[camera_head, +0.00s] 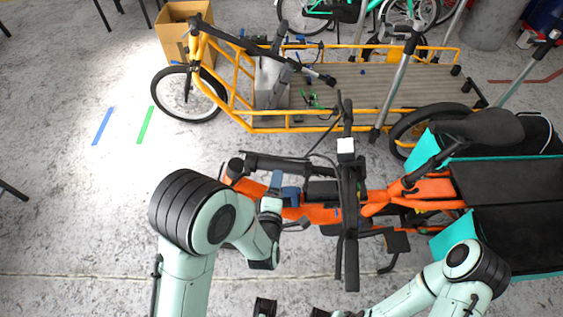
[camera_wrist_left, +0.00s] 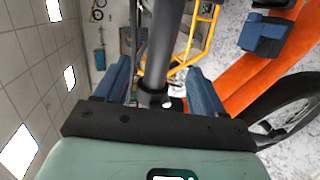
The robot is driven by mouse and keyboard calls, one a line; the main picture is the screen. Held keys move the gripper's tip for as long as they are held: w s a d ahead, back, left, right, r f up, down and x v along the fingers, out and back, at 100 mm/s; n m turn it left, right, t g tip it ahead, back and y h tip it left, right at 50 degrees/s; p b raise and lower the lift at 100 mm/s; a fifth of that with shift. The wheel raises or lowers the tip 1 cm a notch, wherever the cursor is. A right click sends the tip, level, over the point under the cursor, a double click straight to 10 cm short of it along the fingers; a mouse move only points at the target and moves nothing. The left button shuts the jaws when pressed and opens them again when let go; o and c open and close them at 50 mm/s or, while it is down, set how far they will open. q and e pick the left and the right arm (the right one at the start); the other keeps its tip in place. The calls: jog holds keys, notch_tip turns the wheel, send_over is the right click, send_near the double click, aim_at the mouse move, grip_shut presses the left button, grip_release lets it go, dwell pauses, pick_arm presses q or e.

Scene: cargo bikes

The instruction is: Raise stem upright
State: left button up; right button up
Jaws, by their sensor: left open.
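The stem (camera_head: 283,166) is a black tube that lies folded down along the front of the orange cargo bike (camera_head: 375,203). It runs right to the handlebar (camera_head: 350,245), which carries a small white display (camera_head: 346,146). My left gripper (camera_head: 283,184) is at the stem's lower side in the head view, with blue fingers apart. In the left wrist view, a dark tube (camera_wrist_left: 163,45) with a collar passes between the open fingers (camera_wrist_left: 163,85). I cannot tell whether they touch it. My right arm comes in at the lower right; its gripper is not clear at the bottom edge.
A yellow cargo bike (camera_head: 370,84) with a slatted deck stands just behind. A cardboard box (camera_head: 183,32) is at the back left. The orange bike's black saddle (camera_head: 485,126) and turquoise-edged cargo box (camera_head: 510,185) are at the right.

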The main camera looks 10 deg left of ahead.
aim_at(281, 161)
pick_arm(q)
jog(key=x, duration=1.1)
jog(key=shift+w+p, duration=0.1)
jog(key=shift+p, duration=0.25)
grip_shut()
